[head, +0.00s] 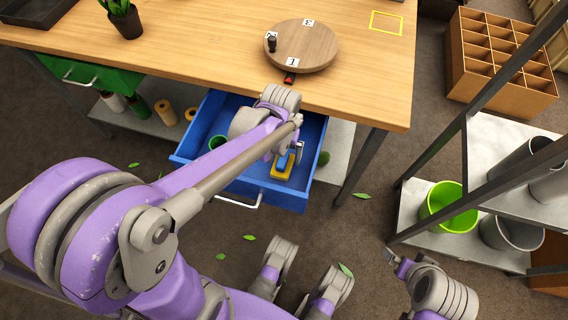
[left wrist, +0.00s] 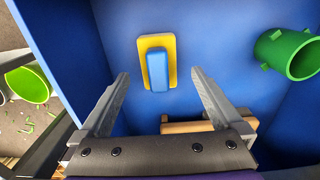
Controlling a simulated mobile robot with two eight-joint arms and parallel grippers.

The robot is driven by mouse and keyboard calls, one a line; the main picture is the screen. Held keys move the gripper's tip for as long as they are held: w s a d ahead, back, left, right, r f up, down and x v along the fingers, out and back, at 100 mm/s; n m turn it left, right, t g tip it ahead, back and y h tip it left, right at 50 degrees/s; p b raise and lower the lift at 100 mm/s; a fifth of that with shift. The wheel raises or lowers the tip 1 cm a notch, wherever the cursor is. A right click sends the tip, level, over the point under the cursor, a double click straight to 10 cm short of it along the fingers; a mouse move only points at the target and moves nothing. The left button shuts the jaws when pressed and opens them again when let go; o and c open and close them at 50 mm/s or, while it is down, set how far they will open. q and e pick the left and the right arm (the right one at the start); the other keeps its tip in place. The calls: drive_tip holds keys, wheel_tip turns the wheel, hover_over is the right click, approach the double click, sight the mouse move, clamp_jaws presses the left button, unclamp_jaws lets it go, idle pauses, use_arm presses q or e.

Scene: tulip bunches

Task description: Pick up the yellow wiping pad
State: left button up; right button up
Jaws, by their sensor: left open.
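The yellow wiping pad (left wrist: 144,44) lies on the floor of the open blue drawer (left wrist: 112,30), with a blue grip block on top. In the head view the pad (head: 281,174) is partly hidden by my left gripper (head: 291,153). The left wrist view shows my left gripper (left wrist: 160,76) open, its fingers apart and nothing between them. The pad lies beyond the fingertips, roughly centred between them.
A green cup (left wrist: 296,54) and a tan wooden piece (left wrist: 186,127) are also in the drawer. The wooden tabletop (head: 200,45) overhangs the drawer's back, with a round turntable (head: 310,50) on it. A metal shelf (head: 410,205) with buckets stands at the right.

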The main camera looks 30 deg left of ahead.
sight(283, 159)
use_arm(q)
wheel_tip(283, 159, down, 5)
drive_tip(key=shift+d+f+b, duration=0.1)
drive_tip(key=shift+d+b, duration=0.05)
drive_tip(key=shift+b, duration=0.9)
drive_tip(key=c, duration=1.4)
wheel_tip(283, 159, up, 10)
drive_tip(key=p, duration=0.3)
drive_tip(key=shift+p, duration=0.3)
